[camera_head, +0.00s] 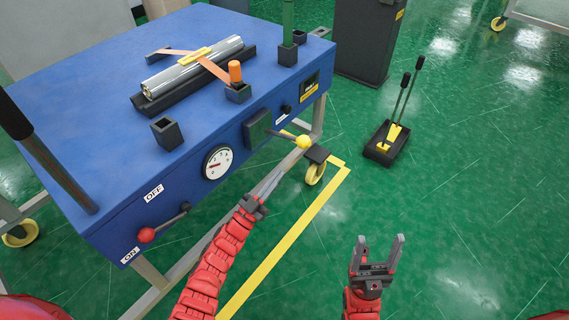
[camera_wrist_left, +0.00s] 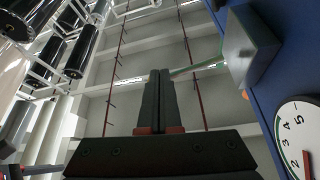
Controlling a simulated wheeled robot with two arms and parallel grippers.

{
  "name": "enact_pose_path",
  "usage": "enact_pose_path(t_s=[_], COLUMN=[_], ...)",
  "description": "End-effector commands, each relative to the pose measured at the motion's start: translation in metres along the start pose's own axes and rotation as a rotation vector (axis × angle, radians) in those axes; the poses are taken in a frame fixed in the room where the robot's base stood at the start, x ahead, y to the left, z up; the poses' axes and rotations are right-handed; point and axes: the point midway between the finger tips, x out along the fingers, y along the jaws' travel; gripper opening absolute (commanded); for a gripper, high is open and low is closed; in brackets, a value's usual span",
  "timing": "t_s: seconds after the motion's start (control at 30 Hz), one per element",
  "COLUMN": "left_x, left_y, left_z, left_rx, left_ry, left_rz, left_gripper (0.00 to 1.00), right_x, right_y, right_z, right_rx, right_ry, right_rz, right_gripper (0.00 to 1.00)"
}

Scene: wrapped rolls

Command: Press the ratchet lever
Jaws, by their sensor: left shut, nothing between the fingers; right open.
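The ratchet lever (camera_head: 303,142) has a yellow ball knob and sticks out from a dark box (camera_head: 257,129) on the front of the blue bench. My left gripper (camera_head: 277,177) is shut and empty, below and left of the knob in the head view, apart from it there. In the left wrist view its closed fingers (camera_wrist_left: 160,80) point up, and a thin pale rod (camera_wrist_left: 200,67) runs from the box (camera_wrist_left: 250,45) to near their tips. The knob is not clear in that view. My right gripper (camera_head: 378,245) is open and empty over the green floor.
The blue bench (camera_head: 75,90) carries a foil-wrapped roll (camera_head: 195,66) with an orange strap. A gauge (camera_head: 217,162) and a red-knobbed switch lever (camera_head: 147,235) are on its front.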

Motion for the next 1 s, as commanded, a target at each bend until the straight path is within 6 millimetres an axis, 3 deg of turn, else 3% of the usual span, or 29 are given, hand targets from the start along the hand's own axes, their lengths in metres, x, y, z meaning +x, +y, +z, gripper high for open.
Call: enact_pose_path(t_s=[0.1, 0.23, 0.83, 0.93, 1.0], left_x=[-0.025, -0.042, -0.046, -0.049, -0.055], left_y=[0.001, 0.001, 0.002, 0.008, 0.017], left_z=[-0.002, -0.001, -0.002, -0.016, -0.042], left_rx=[-0.001, 0.000, 0.001, 0.011, 0.033], left_ry=[0.000, 0.002, 0.009, 0.055, 0.137], left_rz=[0.001, 0.001, 0.002, -0.004, -0.019], left_gripper=[0.00, 0.00, 0.00, 0.00, 0.00], right_x=[0.005, 0.007, 0.007, 0.007, 0.007], right_y=[0.000, 0.000, 0.000, 0.000, 0.000], right_z=[-0.001, -0.001, -0.001, -0.001, -0.001], right_rx=[0.000, 0.000, 0.000, 0.000, 0.000], right_ry=[0.000, 0.000, 0.000, 0.000, 0.000], right_rz=[0.000, 0.000, 0.000, 0.000, 0.000], right_gripper=[0.69, 0.69, 0.69, 0.69, 0.69])
